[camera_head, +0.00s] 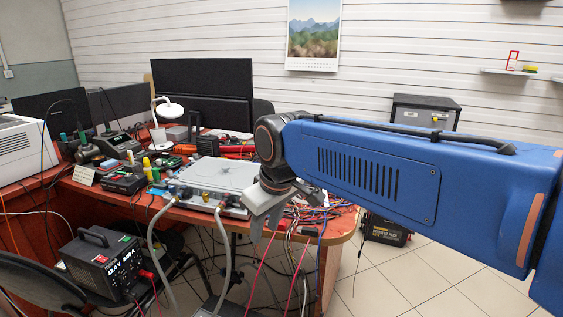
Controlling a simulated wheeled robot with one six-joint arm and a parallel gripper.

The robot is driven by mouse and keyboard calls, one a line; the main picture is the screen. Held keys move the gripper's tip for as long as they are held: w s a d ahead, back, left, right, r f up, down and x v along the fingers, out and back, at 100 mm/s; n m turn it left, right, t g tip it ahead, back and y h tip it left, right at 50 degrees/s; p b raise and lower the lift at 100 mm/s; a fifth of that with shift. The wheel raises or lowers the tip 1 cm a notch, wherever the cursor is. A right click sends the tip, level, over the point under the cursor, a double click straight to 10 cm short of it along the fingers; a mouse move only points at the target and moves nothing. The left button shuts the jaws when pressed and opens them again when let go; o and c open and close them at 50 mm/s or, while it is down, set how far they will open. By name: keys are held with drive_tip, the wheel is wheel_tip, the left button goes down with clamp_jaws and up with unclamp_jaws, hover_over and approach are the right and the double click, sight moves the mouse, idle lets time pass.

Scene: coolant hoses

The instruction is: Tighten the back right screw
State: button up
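A flat silver-grey unit (212,174) lies on the red-brown desk. Two grey hoses, a left one (152,240) and a right one (222,250), run up to fittings along its front edge. Small marks show on its lid, but I cannot make out any screw, and the back right corner is not clear. My gripper (264,218) hangs at the end of my blue arm, just right of the unit's right edge and pointing down. It partly covers that side. Its fingers are too small and overlapped to tell whether they are open or shut.
A black power supply (103,262) stands at the lower left. Loose cables (305,212) lie and hang at the desk's right end. A monitor (203,92), a white lamp (167,110) and several tools crowd the desk behind and left. Tiled floor (440,275) is open at the right.

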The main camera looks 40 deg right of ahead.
drive_tip(key=w+d+r+n+g, duration=0.2)
drive_tip(key=w+d+r+n, duration=0.2)
drive_tip(key=w+d+r, duration=0.7)
drive_tip(key=w+d+r+n+g, duration=0.2)
drive_tip(key=w+d+r+n, duration=0.35)
drive_tip(key=w+d, duration=0.8)
drive_tip(key=shift+m, duration=0.55)
drive_tip(key=f, duration=1)
drive_tip(key=w+f, duration=0.1)
drive_tip(key=f, duration=0.4)
drive_tip(key=shift+a+f, duration=0.2)
drive_tip(key=shift+f, duration=0.05)
clamp_jaws()
